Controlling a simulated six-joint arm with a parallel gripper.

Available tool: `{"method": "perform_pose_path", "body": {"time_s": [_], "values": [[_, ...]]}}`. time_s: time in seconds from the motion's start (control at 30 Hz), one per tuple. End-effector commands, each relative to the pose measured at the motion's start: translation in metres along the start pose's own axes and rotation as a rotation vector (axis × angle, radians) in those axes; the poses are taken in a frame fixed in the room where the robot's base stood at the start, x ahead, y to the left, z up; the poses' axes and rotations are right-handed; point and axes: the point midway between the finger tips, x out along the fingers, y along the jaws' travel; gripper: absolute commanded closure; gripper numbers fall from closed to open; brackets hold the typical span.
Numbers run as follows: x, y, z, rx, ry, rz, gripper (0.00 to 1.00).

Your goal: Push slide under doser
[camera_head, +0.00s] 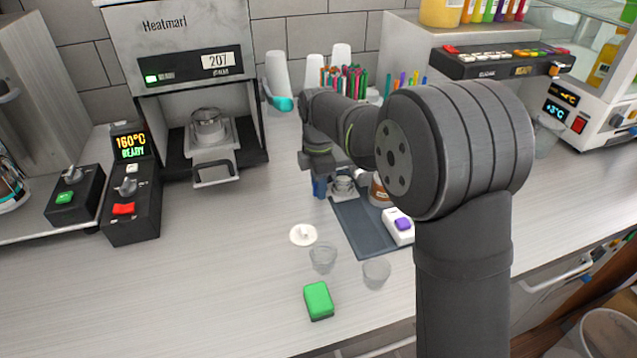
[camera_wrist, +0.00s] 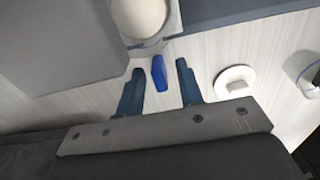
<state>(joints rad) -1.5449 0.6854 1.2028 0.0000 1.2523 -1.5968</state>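In the wrist view my gripper (camera_wrist: 159,66) is open, its two dark blue fingers apart. A bright blue tab (camera_wrist: 158,75) lies between the fingertips, with a visible gap on each side. The tab is beside a pale grey holder (camera_wrist: 174,30) bearing a round, whitish cup or bowl (camera_wrist: 139,14); it looks like the slide. In the head view a clear cup (camera_head: 344,184) stands on a small holder near the tray's far left corner, beside my gripper. A brown jar (camera_head: 380,191) and a white unit with a purple button (camera_head: 398,228) are on the tray; my arm partly hides them. I cannot tell which part is the doser.
The dark tray (camera_head: 357,229) lies mid-counter. In front are a white disc (camera_head: 303,234), clear cups (camera_head: 323,257) (camera_head: 376,272) and a green block (camera_head: 318,300). The sealer (camera_head: 187,75) and control boxes (camera_head: 132,198) stand left. The counter's left front is clear.

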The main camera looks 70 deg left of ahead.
Motion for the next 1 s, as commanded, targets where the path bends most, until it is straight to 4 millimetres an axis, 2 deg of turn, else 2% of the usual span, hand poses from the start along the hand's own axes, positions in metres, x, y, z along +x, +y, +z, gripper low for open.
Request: {"method": "perform_pose_path", "body": {"time_s": [0.13, 0.27, 0.7, 0.8, 1.0], "values": [[-0.003, 0.000, 0.000, 0.000, 0.000, 0.000, 0.66], [-0.018, 0.000, 0.000, 0.000, 0.000, 0.003, 0.66], [-0.123, 0.000, 0.000, 0.000, 0.000, 0.004, 0.66], [-0.143, 0.001, 0.000, 0.000, 0.000, 0.004, 0.66], [-0.168, 0.001, 0.000, 0.000, 0.000, 0.002, 0.66]]}}
